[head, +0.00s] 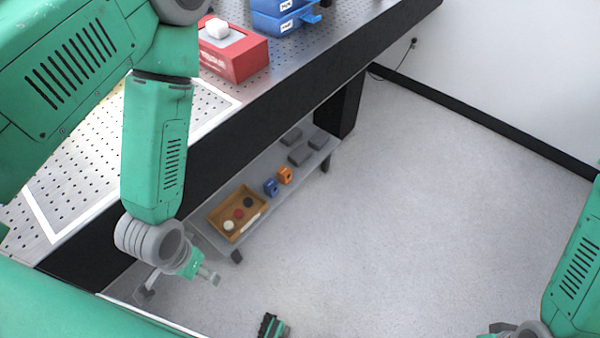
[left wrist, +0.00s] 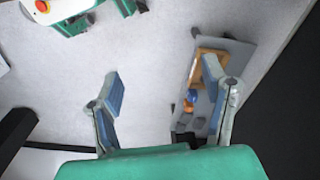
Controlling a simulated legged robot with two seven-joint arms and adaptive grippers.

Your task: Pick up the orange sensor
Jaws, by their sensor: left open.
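The orange sensor (head: 285,175) is a small block on a low grey shelf (head: 280,205) under the table, right beside a blue sensor (head: 271,187). In the left wrist view the orange sensor (left wrist: 188,106) shows just left of the right-hand finger, with the blue one (left wrist: 193,95) touching or close to it. My left gripper (head: 178,284) is open and empty, in front of the shelf's near end and apart from the sensor. It also shows in the left wrist view (left wrist: 163,85), fingers spread wide.
A wooden tray (head: 214,219) with small round pieces sits on the shelf's near end. Several grey blocks (head: 301,154) lie at its far end. The perforated tabletop (head: 95,160) overhangs the shelf, with a red box (head: 240,62) on it. The floor at right is clear.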

